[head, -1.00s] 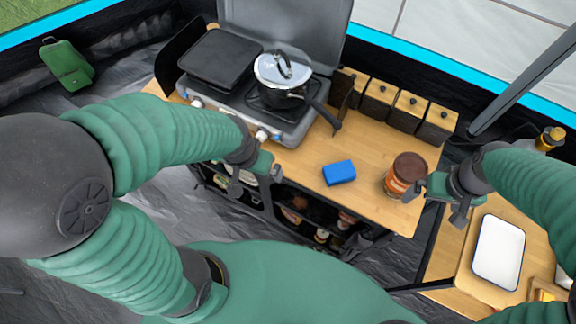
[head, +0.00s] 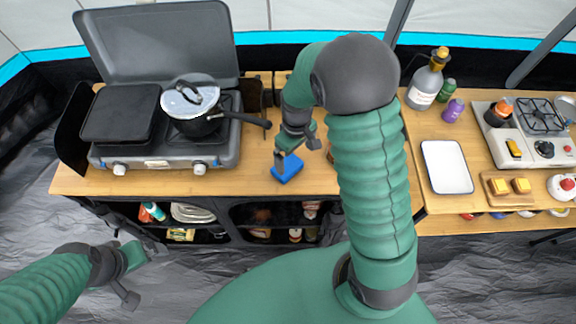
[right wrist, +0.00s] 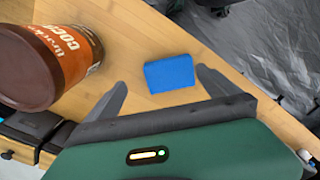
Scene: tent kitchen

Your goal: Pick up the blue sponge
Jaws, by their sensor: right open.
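The blue sponge (head: 288,170) lies on the wooden counter to the right of the camping stove. My right gripper (head: 283,157) is over it, partly covering its back edge in the head view. In the right wrist view, the sponge (right wrist: 170,74) lies just beyond and between the two spread fingertips (right wrist: 162,84). The right gripper is open and empty, with no visible grip on the sponge. My left gripper (head: 142,262) is low at the left, in front of the counter and away from the sponge; its jaw opening is unclear.
A brown cocoa jar (right wrist: 45,58) stands close to the left finger in the right wrist view. A white tray (head: 447,166) lies on the right table.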

